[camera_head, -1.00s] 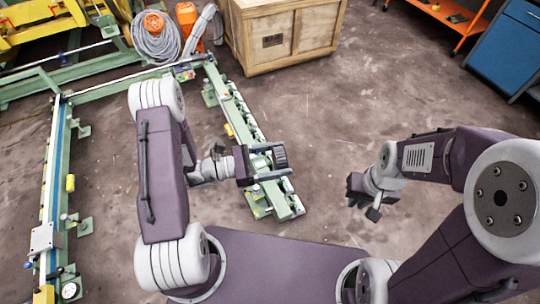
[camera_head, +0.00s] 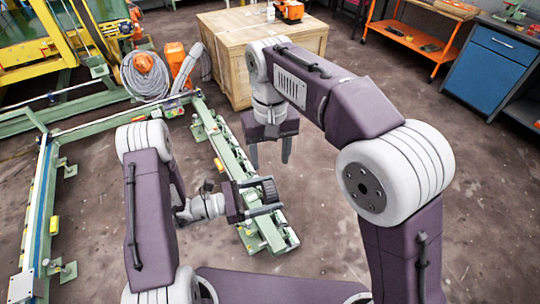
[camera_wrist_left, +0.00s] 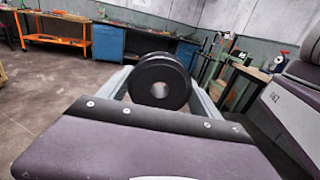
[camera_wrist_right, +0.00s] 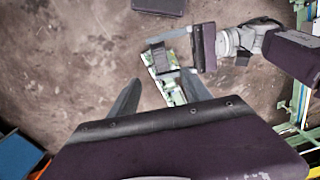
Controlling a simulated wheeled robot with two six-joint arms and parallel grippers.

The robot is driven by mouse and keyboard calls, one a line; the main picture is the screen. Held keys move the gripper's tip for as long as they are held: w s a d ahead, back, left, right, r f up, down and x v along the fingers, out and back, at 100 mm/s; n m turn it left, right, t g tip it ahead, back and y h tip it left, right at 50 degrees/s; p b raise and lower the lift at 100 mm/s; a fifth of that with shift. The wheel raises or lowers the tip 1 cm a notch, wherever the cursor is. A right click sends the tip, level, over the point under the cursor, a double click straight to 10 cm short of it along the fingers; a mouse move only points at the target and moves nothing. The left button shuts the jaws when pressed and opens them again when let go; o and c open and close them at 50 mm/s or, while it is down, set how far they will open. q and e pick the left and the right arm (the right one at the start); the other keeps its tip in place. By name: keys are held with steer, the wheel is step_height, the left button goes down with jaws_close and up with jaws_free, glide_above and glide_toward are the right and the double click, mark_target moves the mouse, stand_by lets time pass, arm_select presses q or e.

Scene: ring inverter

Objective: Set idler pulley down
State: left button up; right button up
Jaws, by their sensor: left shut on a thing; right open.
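The idler pulley is a black, grooved wheel (camera_wrist_left: 141,84) with a hole in its middle. In the left wrist view it sits between the two grey fingers of my left gripper (camera_head: 264,196), which is shut on it. In the head view the pulley (camera_head: 269,187) is held over the near end of the green rail (camera_head: 240,165). I cannot tell whether it touches the rail. My right gripper (camera_head: 270,158) is open and empty, fingers pointing down, behind the left gripper. The right wrist view shows its spread fingers (camera_wrist_right: 160,92), with the left gripper beyond them.
A wooden crate (camera_head: 232,72) stands at the back, with an orange item (camera_head: 290,10) on top. A cable coil (camera_head: 145,77) lies left of it. Another green rail (camera_head: 38,205) runs along the left. A blue cabinet (camera_head: 488,70) stands back right. The floor at right is open.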

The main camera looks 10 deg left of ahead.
mark_target(270, 185)
arm_select(q)
steer(key=shift+r, duration=0.1)
arm_select(e)
step_height(270, 185, down, 12)
stand_by(0.4)
steer(key=shift+d, duration=0.1)
jaws_close()
stand_by(1.1)
arm_select(q)
steer(key=o, duration=1.6)
